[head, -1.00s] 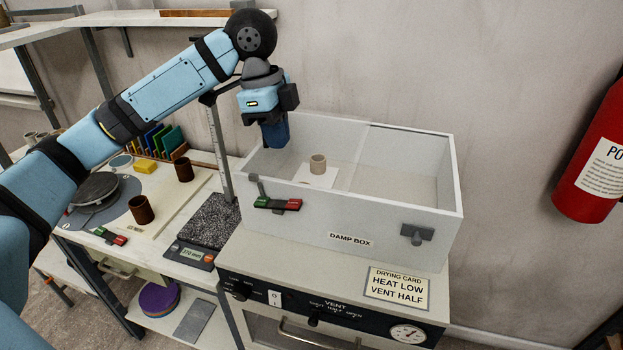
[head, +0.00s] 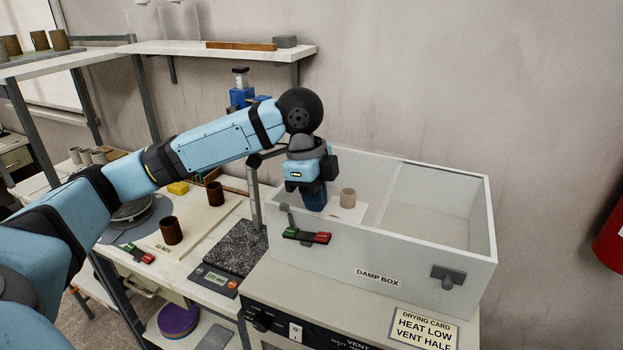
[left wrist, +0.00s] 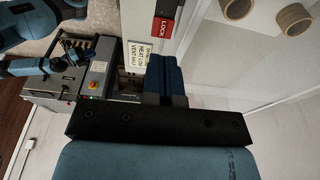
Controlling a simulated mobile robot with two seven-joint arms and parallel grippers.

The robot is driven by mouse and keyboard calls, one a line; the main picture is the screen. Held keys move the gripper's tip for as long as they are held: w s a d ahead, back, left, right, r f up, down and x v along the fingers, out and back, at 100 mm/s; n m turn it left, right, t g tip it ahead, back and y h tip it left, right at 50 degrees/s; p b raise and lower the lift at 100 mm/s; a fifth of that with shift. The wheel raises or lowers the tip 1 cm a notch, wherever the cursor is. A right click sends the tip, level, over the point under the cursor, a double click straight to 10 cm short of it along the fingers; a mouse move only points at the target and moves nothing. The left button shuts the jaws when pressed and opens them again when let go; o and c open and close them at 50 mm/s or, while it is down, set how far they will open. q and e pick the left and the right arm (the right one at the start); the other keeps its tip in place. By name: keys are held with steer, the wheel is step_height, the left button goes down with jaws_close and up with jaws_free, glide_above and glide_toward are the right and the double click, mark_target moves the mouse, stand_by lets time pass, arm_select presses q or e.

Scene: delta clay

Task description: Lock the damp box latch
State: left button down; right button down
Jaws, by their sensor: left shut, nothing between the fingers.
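In the left wrist view the red end reads LOCK (left wrist: 163,27). My left gripper (head: 314,203) is shut and empty, pointing down by the front wall's top edge, close above the plate. Its fingers also show in the left wrist view (left wrist: 165,80), just below the red end. I cannot tell whether they touch the box.
A clay cup (head: 348,198) stands in the box. A dark knob (head: 447,276) is on the front wall's right. A scale (head: 218,278), brown cups (head: 172,231) and a second red-green plate (head: 137,254) are on the left bench. A blue arm part (left wrist: 25,68) shows at left, its end unclear.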

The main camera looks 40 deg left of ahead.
mark_target(325, 238)
arm_select(q)
steer(key=f, duration=0.4)
steer(key=d+f, duration=0.1)
steer(key=f, duration=0.1)
steer(key=shift+w+f, duration=0.15)
steer(key=shift+f, duration=0.05)
steer(key=shift+d+r, duration=0.1)
steer(key=shift+r, duration=0.05)
steer(key=p, duration=0.3)
steer(key=shift+d+f, duration=0.25)
steer(key=shift+f, duration=0.1)
steer(key=shift+w+r, duration=0.1)
